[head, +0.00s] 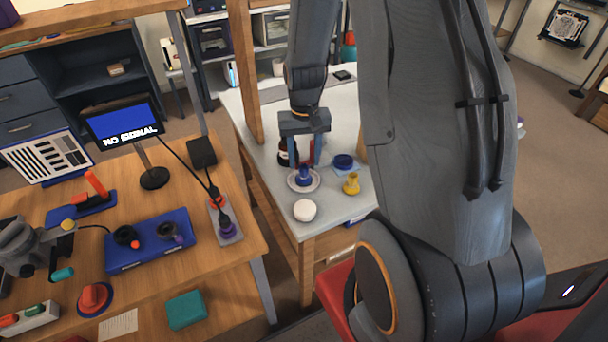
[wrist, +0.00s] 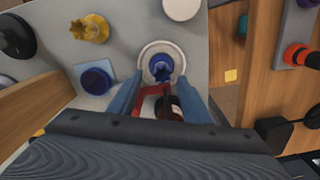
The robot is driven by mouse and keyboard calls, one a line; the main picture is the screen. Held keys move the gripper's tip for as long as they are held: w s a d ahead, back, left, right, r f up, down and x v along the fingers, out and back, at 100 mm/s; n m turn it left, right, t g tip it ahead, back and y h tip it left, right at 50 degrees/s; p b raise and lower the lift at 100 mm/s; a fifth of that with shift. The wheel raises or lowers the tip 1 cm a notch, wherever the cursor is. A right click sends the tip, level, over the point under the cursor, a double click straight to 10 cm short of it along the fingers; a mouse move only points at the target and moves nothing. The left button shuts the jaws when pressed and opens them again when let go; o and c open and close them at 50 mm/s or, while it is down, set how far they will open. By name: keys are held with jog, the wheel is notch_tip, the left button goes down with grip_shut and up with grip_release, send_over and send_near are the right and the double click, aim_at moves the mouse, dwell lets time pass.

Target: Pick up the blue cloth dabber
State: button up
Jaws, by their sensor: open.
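A blue knob-shaped piece, which looks like the blue cloth dabber (head: 304,175), stands on a white round dish (head: 291,184) on the light worktop. In the wrist view the dabber (wrist: 161,68) sits within the dish (wrist: 146,55), just ahead of my fingertips. My gripper (head: 302,160) points down over the dish, its jaws apart. The wrist view shows nothing held between the fingers (wrist: 160,86); the dabber lies in line with the gap. I cannot tell whether the fingers touch the dish.
A dark blue round piece (head: 343,161) on a light blue pad, a yellow piece (head: 351,184) and a white round piece (head: 305,210) stand close by. A red part (wrist: 150,92) and a dark bottle (wrist: 174,108) lie near the fingers. A wooden post (head: 244,70) rises left.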

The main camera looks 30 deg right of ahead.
aim_at(304, 167)
jog(key=f, duration=0.1)
jog(key=f+p, duration=0.1)
jog(key=f, duration=0.1)
jog(key=shift+s+a, duration=0.2)
jog(key=shift+f+p, duration=0.35)
jog(key=shift+f, duration=0.45)
jog(key=c, duration=0.7)
